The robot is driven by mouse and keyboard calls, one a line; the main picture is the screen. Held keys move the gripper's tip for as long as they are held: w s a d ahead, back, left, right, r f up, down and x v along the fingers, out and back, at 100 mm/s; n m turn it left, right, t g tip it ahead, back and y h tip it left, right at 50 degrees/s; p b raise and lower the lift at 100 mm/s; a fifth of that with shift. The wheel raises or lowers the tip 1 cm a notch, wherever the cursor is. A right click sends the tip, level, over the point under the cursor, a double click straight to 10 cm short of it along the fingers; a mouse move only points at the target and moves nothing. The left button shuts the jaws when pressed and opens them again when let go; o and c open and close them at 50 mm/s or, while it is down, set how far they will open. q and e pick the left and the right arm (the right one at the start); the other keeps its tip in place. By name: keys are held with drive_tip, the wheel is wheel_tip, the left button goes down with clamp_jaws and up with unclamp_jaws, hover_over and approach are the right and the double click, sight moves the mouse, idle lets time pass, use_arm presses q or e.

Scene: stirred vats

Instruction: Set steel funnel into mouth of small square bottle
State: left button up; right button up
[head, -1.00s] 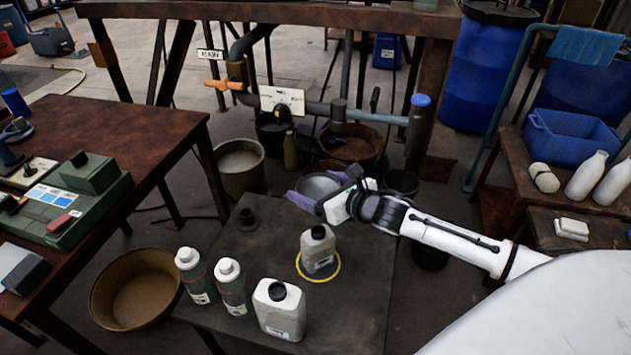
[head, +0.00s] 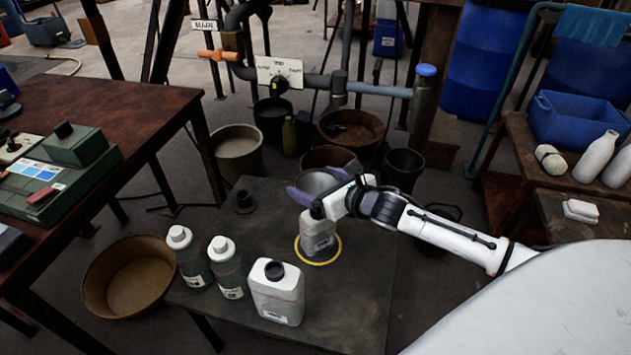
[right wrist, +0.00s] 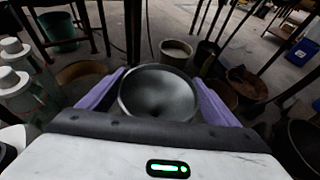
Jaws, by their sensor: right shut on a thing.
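The steel funnel (head: 317,181) is a grey bowl-shaped cone, held mouth up between the purple fingers of my right gripper (head: 320,184). The right wrist view looks into its round mouth (right wrist: 158,92), with a finger on each side. The small square bottle (head: 318,239) is grey and translucent with a pale label. It stands upright inside a yellow ring (head: 322,263) on the dark table. The gripper covers part of the bottle's top in the head view. The funnel's spout is hidden, so I cannot tell whether it touches the bottle. My left gripper is not in view.
A white jug with a black cap (head: 277,293) and two white-capped bottles (head: 186,256) (head: 226,267) stand at the front left of the table (head: 350,315). A small dark flanged piece (head: 243,202) sits farther back. Buckets and pipework lie behind.

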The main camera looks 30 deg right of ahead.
drive_tip(key=shift+s, duration=0.1)
idle(0.9)
drive_tip(key=shift+p, duration=0.5)
drive_tip(key=shift+f+b, duration=0.75)
drive_tip(key=shift+f, duration=0.55)
idle(0.7)
idle(0.3)
drive_tip(key=o, duration=1)
drive_tip(key=shift+s+r, duration=0.2)
drive_tip(key=shift+s, duration=0.3)
drive_tip(key=p+v, duration=0.1)
drive_tip(key=v, duration=0.8)
drive_tip(key=shift+s+p, duration=0.1)
drive_tip(key=shift+p, duration=0.3)
